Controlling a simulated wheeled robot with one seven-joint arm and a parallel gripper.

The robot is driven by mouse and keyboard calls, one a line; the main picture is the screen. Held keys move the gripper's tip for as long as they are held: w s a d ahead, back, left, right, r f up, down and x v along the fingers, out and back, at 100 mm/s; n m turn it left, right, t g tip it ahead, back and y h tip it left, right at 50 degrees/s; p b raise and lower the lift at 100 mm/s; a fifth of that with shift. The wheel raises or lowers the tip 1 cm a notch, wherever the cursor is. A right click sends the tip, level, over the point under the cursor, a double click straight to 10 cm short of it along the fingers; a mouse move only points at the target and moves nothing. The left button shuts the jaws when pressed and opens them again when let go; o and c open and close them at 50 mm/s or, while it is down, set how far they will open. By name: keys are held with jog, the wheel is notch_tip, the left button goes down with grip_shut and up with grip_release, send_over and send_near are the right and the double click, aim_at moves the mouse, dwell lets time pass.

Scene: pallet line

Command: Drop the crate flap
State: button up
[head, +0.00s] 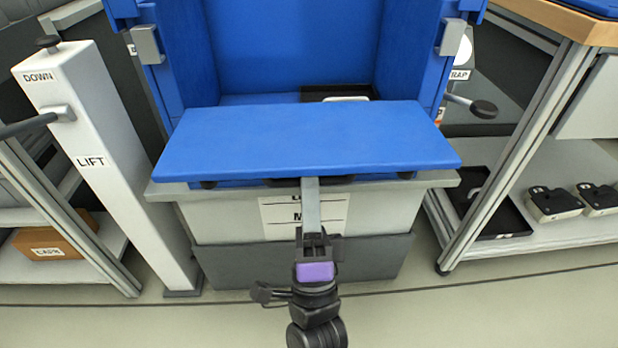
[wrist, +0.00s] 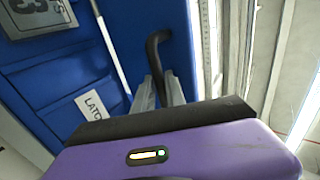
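The blue crate (head: 292,45) stands open at the front. Its blue flap (head: 310,140) is folded out toward me and lies about level, below the opening. My gripper (head: 311,184) reaches up to the flap's front edge from below; the flap hides the fingertips there. In the wrist view a black bent handle (wrist: 157,45) sticks out of a blue face, and my gripper (wrist: 160,92) has its grey fingers on both sides of it, closed on it. Grey latches stand at the left (head: 147,44) and right (head: 451,37) of the opening.
The crate rests on a grey base (head: 220,217). A white lift post (head: 110,160) with a lever stands close at the left. A shelf frame (head: 515,160) stands at the right, with a black lever knob (head: 484,109) beside the crate. The floor in front is clear.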

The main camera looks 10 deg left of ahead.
jog(key=p+v, duration=0.1)
jog(key=v, duration=0.6)
jog(key=shift+s+f, duration=0.25)
jog(key=shift+f, duration=0.05)
jog(key=shift+d, duration=0.1)
jog(key=s+d+f+n+g+h+p, duration=0.1)
jog(key=s+d+f+n+g, duration=0.3)
jog(key=s+d+n, duration=0.25)
jog(key=s+d+f+n+g+h+p, duration=0.1)
jog(key=s+d+f+n+g, duration=0.2)
jog(key=s+d+n, duration=0.35)
jog(key=s+d+f+n+g+h, duration=0.2)
jog(key=s+d+g+h, duration=0.35)
jog(key=s+d, duration=0.85)
notch_tip(320, 180, up, 38)
jog(key=p, duration=3.8)
jog(key=shift+a+r+p, duration=0.2)
jog(key=shift+a+p, duration=0.1)
jog(key=shift+a, duration=0.05)
